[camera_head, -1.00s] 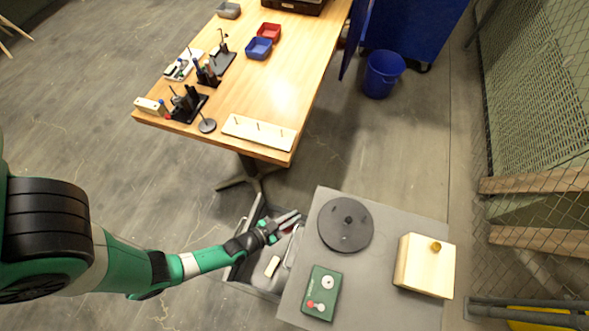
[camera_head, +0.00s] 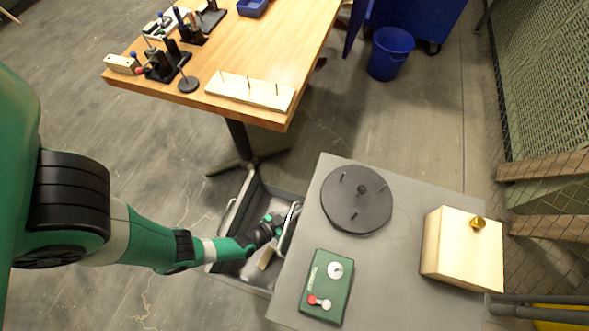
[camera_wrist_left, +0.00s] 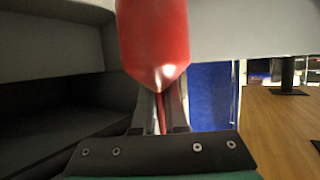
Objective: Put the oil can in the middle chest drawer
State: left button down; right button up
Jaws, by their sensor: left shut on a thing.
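My left gripper (camera_head: 280,222) reaches over the open grey drawer (camera_head: 228,271) that sticks out from the left side of the chest (camera_head: 398,300). In the left wrist view the gripper (camera_wrist_left: 160,112) is shut on a red, tapering thing, which I take for the oil can (camera_wrist_left: 155,40). Only its lower part shows there. In the head view the oil can is hardly visible at the gripper. I cannot tell from above which level this drawer is, or whether the can touches its floor.
A small tan block (camera_head: 265,259) lies in the drawer. The chest top carries a dark disc (camera_head: 350,213), a green box (camera_head: 325,285) and a pale wooden box (camera_head: 455,250). A wooden table (camera_head: 262,62) stands beyond the drawer.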

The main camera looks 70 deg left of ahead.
pick_arm(q)
notch_tip(320, 180, down, 5)
jog(key=b, duration=0.3)
jog(key=shift+f, duration=0.1)
pick_arm(e)
notch_tip(320, 180, down, 4)
jog(key=shift+f, duration=0.2)
pick_arm(q)
jog(key=c, duration=1)
grip_release()
jog(key=shift+o, duration=0.2)
jog(key=p+v, duration=0.2)
jog(key=v, duration=0.1)
jog(key=shift+s+d+r, duration=0.2)
jog(key=shift+r, duration=0.15)
jog(key=shift+s, duration=0.2)
pick_arm(e)
notch_tip(320, 180, up, 2)
jog(key=shift+r, duration=0.15)
